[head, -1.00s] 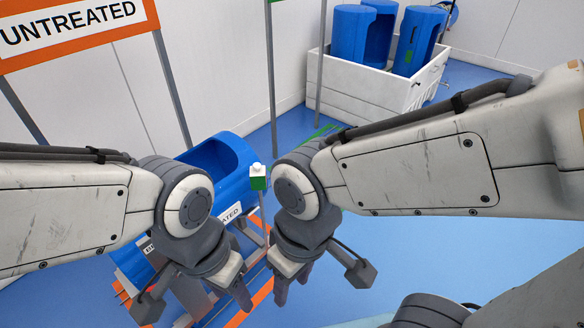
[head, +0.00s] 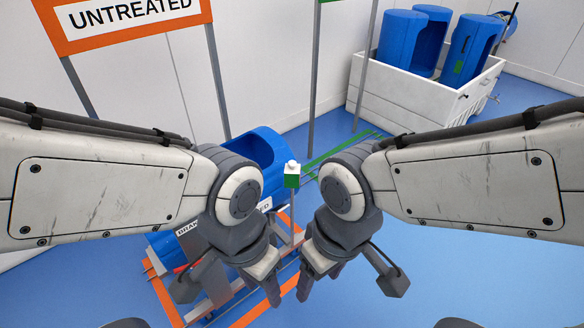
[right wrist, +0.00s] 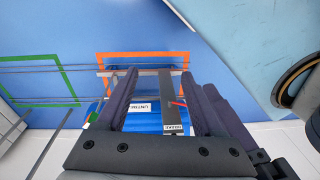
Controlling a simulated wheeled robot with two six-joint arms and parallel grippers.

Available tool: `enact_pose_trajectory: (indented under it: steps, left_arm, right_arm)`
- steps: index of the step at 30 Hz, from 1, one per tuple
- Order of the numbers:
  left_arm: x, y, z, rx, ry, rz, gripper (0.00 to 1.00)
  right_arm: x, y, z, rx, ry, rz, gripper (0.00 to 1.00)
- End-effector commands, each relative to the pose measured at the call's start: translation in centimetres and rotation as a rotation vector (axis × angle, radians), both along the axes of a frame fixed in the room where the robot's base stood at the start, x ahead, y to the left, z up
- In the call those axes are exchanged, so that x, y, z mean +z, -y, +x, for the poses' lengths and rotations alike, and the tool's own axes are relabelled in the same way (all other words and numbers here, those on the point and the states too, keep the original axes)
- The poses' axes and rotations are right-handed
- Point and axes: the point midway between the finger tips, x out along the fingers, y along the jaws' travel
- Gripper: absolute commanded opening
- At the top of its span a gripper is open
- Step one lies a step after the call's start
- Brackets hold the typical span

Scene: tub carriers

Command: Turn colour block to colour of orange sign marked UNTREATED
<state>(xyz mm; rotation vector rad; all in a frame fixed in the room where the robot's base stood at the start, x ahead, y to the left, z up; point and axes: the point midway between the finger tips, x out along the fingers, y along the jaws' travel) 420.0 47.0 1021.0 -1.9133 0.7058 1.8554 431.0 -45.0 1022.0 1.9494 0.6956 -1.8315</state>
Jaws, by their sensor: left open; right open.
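The colour block (head: 291,179) is small, with a white knobbed top and a green face towards me. It sits on a thin post beside the blue tub (head: 262,150) on its carrier. The orange-bordered sign (head: 134,12) reading UNTREATED stands at the upper left. My left gripper (head: 232,287) is open and empty, in front of the carrier and below the block. My right gripper (head: 348,281) is open and empty, below and right of the block.
The carrier has an UNTREATED label and a lever plate (head: 188,229) partly reading BRAKE. Orange markings (head: 168,297) surround it on the floor. Green floor lines (head: 345,147) lie behind. A white crate (head: 400,99) with blue tubs stands back right. Blue floor at right is clear.

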Motion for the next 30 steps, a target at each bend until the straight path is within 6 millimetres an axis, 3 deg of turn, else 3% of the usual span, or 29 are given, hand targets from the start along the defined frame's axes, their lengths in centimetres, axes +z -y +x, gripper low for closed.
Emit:
enact_pose_trajectory:
  steps: [2,5,10,15,18,21,24,30]
  left_arm:
    - [-2.2,0.0,0.0,0.0,0.0,0.0,0.5]
    - [-5.5,0.0,0.0,0.0,-0.001,0.001,0.5]
    - [-11.7,0.0,0.0,0.0,-0.001,0.001,0.5]
    - [-17.6,0.0,0.0,0.0,-0.001,0.001,0.5]
    - [-21.0,0.0,0.0,0.0,-0.001,0.001,0.5]
    - [-24.0,0.0,0.0,0.0,-0.001,0.001,0.5]
    - [-26.2,0.0,0.0,0.0,-0.001,0.001,0.5]
    - [-28.1,0.0,0.0,0.0,-0.001,0.001,0.5]
  right_arm:
    - [-2.1,-0.7,3.1,-0.03,0.065,0.014,0.68]
    - [-5.1,-1.9,10.2,-0.085,0.219,0.054,0.68]
    - [-10.0,-3.0,25.2,-0.154,0.547,0.172,0.68]
    - [-14.4,-2.6,37.5,-0.156,0.831,0.34,0.68]
    - [-17.5,-1.6,42.9,-0.128,0.967,0.461,0.68]
    - [-20.5,-0.3,46.4,-0.089,1.07,0.592,0.68]
    - [-23.0,1.0,48.1,-0.047,1.139,0.712,0.68]
    - [-25.3,2.5,48.8,0.007,1.195,0.862,0.68]
